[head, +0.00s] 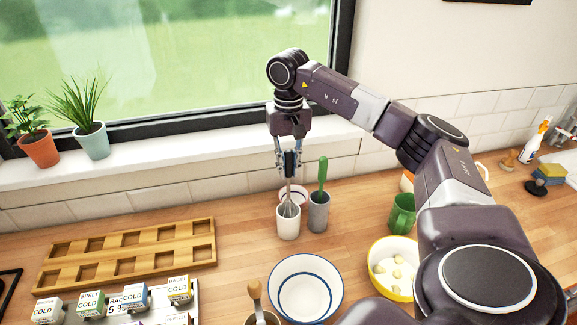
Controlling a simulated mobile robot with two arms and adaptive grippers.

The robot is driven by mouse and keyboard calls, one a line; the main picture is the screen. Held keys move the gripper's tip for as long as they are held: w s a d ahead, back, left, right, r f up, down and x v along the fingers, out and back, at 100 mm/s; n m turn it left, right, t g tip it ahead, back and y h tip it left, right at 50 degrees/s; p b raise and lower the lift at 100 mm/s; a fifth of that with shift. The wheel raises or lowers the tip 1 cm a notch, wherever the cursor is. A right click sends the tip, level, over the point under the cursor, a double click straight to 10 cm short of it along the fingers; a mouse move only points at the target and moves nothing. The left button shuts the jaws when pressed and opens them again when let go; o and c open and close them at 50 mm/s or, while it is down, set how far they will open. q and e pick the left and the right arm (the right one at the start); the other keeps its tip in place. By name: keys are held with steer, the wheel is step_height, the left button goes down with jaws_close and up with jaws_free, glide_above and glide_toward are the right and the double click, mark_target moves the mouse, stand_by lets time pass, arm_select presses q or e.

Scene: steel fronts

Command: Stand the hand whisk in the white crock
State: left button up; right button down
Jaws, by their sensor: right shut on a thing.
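The hand whisk (288,205) points straight down, with its wire end at the mouth of the white crock (288,226). The lower wires look to be inside the crock's rim, though I cannot tell how deep they reach. My right gripper (289,165) is above the crock and shut on the whisk's handle, which it mostly hides. The white crock stands upright on the wooden counter. My left gripper is not in view.
A grey crock (318,213) with a green-handled tool stands close at the right. A red-rimmed white dish (294,192) is behind. A blue-rimmed bowl (305,288), yellow bowl (393,268) and green mug (402,214) stand nearby. A wooden rack (128,254) lies left.

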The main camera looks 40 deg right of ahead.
steer(key=c, duration=1.8)
jaws_free()
steer(key=shift+o, duration=0.2)
steer(key=shift+r, duration=0.1)
step_height(320, 180, up, 12)
steer(key=shift+f, duration=0.1)
